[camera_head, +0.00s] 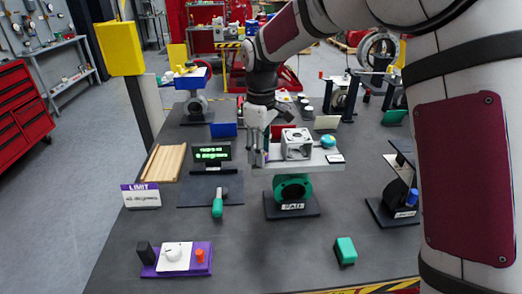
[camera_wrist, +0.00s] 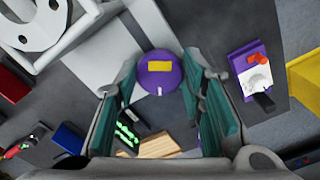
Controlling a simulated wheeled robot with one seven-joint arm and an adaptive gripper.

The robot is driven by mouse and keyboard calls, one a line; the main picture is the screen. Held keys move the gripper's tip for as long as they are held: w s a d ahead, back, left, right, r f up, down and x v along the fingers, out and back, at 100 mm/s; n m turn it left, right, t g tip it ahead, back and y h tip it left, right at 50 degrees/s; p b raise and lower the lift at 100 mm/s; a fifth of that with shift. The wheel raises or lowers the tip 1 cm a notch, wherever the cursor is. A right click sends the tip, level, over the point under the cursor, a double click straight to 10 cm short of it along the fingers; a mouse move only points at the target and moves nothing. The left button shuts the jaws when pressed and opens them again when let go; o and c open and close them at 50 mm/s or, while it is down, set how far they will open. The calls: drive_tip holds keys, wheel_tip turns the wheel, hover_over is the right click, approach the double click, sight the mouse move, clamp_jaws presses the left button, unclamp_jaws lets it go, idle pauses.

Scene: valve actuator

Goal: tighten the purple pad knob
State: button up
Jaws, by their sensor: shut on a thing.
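The purple knob (camera_wrist: 158,76) is round, with a yellow patch and a short white mark on its face. In the wrist view it sits at the far end of my gripper (camera_wrist: 160,66), between the fingertips. The teal-lined fingers are shut on its sides. In the head view my gripper (camera_head: 258,158) points down at the left end of a pale grey plate (camera_head: 318,162), beside a light grey box-shaped housing (camera_head: 296,143). The knob is hidden behind the fingers there.
A display with green text (camera_head: 211,153) and a green-handled lever (camera_head: 218,206) stand left of my gripper. A purple-topped LIMIT sign (camera_head: 141,195), a wooden grooved block (camera_head: 161,163) and a purple-based control box (camera_head: 176,259) are further left. The front middle of the table is clear.

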drive_tip(key=m, duration=1.1)
drive_tip(key=shift+a, duration=0.1)
idle(0.4)
drive_tip(key=o, duration=1.1)
drive_tip(key=shift+o, duration=0.2)
drive_tip(key=shift+r, duration=0.1)
wheel_tip(320, 180, up, 12)
